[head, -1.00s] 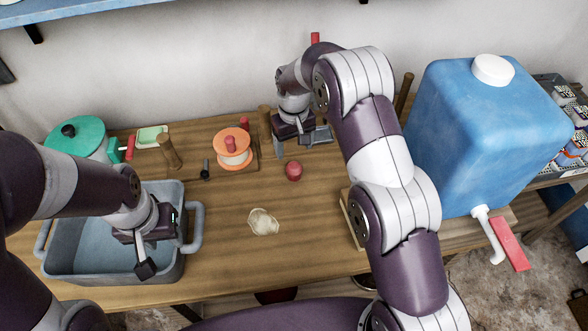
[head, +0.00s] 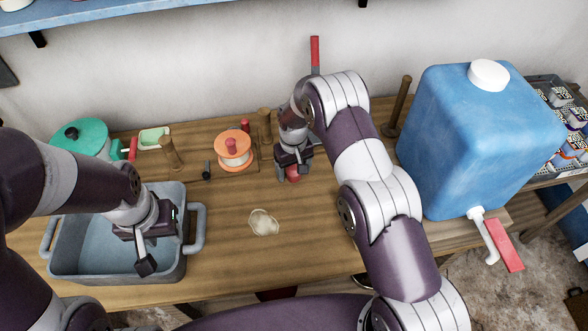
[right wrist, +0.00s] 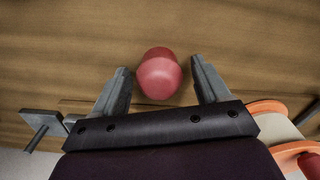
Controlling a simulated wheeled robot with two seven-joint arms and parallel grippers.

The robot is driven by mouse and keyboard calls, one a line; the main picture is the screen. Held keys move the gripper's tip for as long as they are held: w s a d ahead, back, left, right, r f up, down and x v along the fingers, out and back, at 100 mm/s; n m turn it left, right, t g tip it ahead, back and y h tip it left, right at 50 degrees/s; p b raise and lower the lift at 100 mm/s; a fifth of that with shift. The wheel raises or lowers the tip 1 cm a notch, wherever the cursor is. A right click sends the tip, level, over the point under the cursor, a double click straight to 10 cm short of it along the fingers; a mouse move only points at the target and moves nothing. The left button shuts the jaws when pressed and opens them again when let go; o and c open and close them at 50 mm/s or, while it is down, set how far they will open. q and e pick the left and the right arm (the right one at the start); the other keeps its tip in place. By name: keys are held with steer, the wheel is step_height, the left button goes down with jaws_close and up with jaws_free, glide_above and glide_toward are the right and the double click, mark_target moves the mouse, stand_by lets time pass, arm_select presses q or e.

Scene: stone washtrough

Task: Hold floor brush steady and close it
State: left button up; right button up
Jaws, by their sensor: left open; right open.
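I cannot pick out a floor brush for certain. A long tool with a red handle and grey neck (head: 314,55) stands upright by the wall behind my right arm; its lower end is hidden. My right gripper (head: 292,178) is open and low over the table, its fingers on either side of a small red rounded object (head: 293,174). In the right wrist view the red object (right wrist: 159,74) sits between the open fingertips (right wrist: 162,78), with gaps on both sides. My left gripper (head: 150,254) is open and empty over the grey basin (head: 118,277).
An orange-and-white spool (head: 233,150) and wooden pegs (head: 172,155) stand left of my right gripper. A cream lump (head: 263,222) lies mid-table. A large blue canister (head: 480,145) stands at the right, a teal pot (head: 84,138) at the back left. The front middle is mostly clear.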

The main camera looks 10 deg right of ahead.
mark_target(294, 170)
steer(key=shift+f, duration=0.15)
steer(key=c, duration=1.1)
steer(key=shift+r, duration=0.5)
steer(key=r, duration=0.2)
steer(key=s+r+b, duration=0.1)
steer(key=shift+s+r, duration=0.1)
steer(key=shift+r, duration=0.3)
steer(key=s+r, duration=0.2)
steer(key=s, duration=0.1)
steer(key=s+r+b, duration=0.1)
steer(key=s+r, duration=0.1)
steer(key=s, duration=0.2)
steer(key=s+r, duration=0.2)
steer(key=s, duration=0.1)
steer(key=shift+s+a+r+b, duration=0.1)
steer(key=shift+s+b, duration=0.15)
steer(key=shift+b, duration=0.15)
